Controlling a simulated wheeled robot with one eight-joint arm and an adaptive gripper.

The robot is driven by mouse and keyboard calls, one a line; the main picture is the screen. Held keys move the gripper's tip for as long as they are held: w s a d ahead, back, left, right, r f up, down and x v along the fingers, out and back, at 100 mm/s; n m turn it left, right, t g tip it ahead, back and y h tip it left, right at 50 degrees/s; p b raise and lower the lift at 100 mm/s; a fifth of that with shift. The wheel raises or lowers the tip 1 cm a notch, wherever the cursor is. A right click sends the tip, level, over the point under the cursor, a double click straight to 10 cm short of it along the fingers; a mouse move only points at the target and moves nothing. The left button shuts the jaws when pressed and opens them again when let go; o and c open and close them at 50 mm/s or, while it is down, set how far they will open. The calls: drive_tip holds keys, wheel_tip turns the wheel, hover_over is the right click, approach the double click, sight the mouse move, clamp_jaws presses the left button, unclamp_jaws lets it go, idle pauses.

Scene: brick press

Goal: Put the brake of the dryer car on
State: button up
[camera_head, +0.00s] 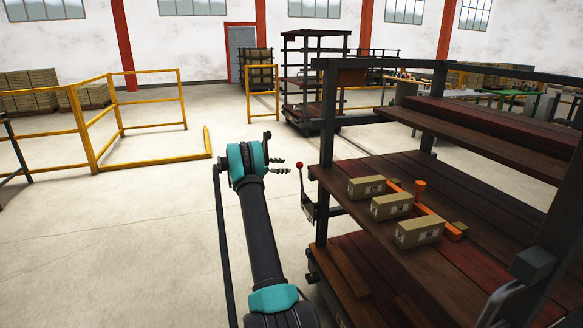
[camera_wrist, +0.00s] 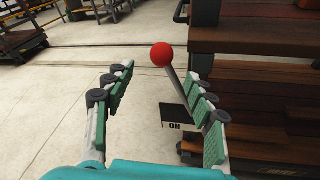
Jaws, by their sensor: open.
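The dryer car (camera_head: 470,165) is a dark-framed rack with brown wooden shelves on the right. Its brake lever has a red ball knob (camera_head: 299,165) on a thin grey rod, at the car's left front post. In the wrist view the knob (camera_wrist: 162,54) shows between and just beyond my fingertips, closer to the right finger. The rod slants down right behind that finger. A plate marked "ON" (camera_wrist: 175,125) sits below the rod; the lever's foot is partly hidden. My gripper (camera_head: 283,164) is open and empty, left of the knob, and appears apart from it.
Bricks (camera_head: 391,206) and an orange bar (camera_head: 440,222) lie on the car's middle shelf. Another rack car (camera_head: 315,80) stands behind. Yellow railings (camera_head: 88,130) stand at the left.

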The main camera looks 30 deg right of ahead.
drive_tip(key=shift+v, duration=1.85)
drive_tip(key=shift+a, duration=0.1)
